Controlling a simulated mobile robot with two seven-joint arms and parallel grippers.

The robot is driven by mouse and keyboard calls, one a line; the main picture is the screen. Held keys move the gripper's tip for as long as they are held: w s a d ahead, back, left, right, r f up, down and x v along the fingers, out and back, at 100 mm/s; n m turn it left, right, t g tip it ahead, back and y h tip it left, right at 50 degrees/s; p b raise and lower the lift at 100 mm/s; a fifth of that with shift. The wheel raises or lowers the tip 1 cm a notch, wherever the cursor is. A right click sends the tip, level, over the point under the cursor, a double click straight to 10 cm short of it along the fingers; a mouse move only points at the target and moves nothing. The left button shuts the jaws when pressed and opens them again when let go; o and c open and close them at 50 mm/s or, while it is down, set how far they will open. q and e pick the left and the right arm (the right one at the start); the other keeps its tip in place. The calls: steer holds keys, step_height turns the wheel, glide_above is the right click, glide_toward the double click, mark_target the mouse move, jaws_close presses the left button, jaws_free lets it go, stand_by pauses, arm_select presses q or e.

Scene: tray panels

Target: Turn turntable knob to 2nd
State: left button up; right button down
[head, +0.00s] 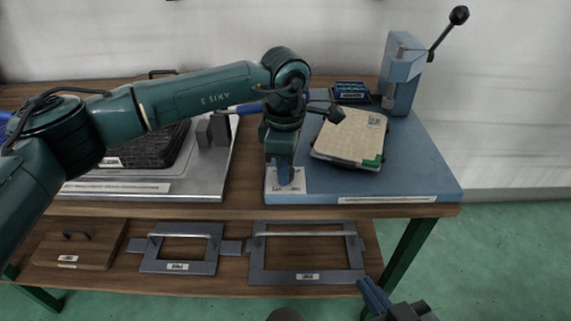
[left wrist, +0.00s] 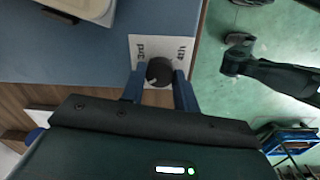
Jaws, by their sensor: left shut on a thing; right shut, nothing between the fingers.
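The dark round knob (left wrist: 159,71) sits on a white label plate (left wrist: 147,44) on the blue panel (head: 420,165). In the head view my gripper hides the knob. The knob's exact pointing is hard to tell. A beige square turntable board (head: 349,136) lies tilted on the panel. My right gripper (head: 373,296) is shut and empty, low in front of the bench.
A blue lever press (head: 400,75) and a small blue box (head: 351,91) stand behind the board. A silver tray (head: 214,178) with a black case lies at left. Framed panels with handles (head: 306,252) lie on the lower shelf. The floor at right is clear.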

arm_select(q)
steer(key=o, duration=1)
steer(key=shift+c, duration=0.2)
step_height(320, 180, up, 13)
steer(key=p, duration=0.1)
steer(key=shift+s, duration=0.25)
steer(key=shift+r, duration=0.1)
